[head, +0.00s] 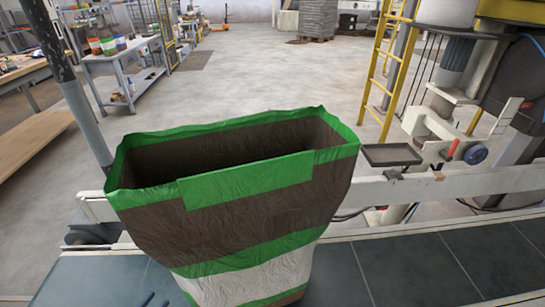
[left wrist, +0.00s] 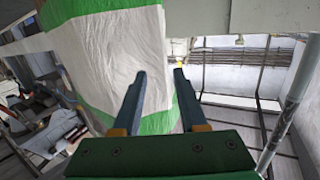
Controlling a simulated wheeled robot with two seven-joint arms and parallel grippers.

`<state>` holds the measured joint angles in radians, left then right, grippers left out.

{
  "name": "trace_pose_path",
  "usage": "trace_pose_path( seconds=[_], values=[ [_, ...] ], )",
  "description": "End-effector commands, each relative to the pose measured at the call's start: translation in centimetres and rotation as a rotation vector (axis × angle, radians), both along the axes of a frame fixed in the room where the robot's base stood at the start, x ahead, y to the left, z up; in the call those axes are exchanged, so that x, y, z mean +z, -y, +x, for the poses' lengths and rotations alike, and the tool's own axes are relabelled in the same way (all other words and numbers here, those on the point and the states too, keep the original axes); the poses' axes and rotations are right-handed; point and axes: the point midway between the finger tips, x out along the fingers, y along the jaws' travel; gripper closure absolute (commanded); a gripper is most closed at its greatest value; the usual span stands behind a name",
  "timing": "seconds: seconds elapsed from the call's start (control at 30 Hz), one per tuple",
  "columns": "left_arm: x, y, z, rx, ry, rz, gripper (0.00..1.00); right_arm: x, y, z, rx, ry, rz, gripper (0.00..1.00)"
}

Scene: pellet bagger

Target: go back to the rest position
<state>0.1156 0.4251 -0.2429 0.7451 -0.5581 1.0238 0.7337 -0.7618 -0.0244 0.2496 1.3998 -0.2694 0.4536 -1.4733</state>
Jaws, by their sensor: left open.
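A large open-topped bag (head: 240,220), brown with green and white bands, stands upright on the dark belt at centre in the head view. Its mouth is open and looks dark inside; I cannot see any contents. The bag's white and green side (left wrist: 115,50) also fills the upper middle of the left wrist view. My left gripper (head: 150,299) shows only its dark blue fingertips at the bottom edge, in front of the bag's lower left. In the left wrist view the left gripper (left wrist: 160,78) is open, with nothing held between its fingers. My right gripper is in neither view.
The dark conveyor belt (head: 420,270) runs across the front, with a pale rail (head: 455,185) behind it. A small grey tray (head: 391,155) and a machine (head: 440,130) stand right. A yellow ladder (head: 385,70) is behind. A workbench (head: 125,60) is at the left back; open floor lies between.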

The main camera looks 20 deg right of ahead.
Motion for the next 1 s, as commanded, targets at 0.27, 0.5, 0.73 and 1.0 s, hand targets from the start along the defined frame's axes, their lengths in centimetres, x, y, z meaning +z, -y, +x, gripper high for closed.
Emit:
trace_pose_path(
  seconds=[0.27,0.5,0.73,1.0],
  values=[
    [-14.5,-4.0,-11.5,0.477,-0.603,0.343,0.58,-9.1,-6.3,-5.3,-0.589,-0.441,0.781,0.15],
    [-20.3,-2.2,-29.0,0.467,-1.17,0.575,0.58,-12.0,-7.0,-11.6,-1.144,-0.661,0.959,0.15],
    [-20.7,-1.4,-32.6,0.434,-1.281,0.61,0.58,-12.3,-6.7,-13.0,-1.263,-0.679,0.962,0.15],
    [-20.7,-1.4,-32.5,0.436,-1.275,0.61,0.58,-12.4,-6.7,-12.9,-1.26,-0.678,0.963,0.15]
  ],
)
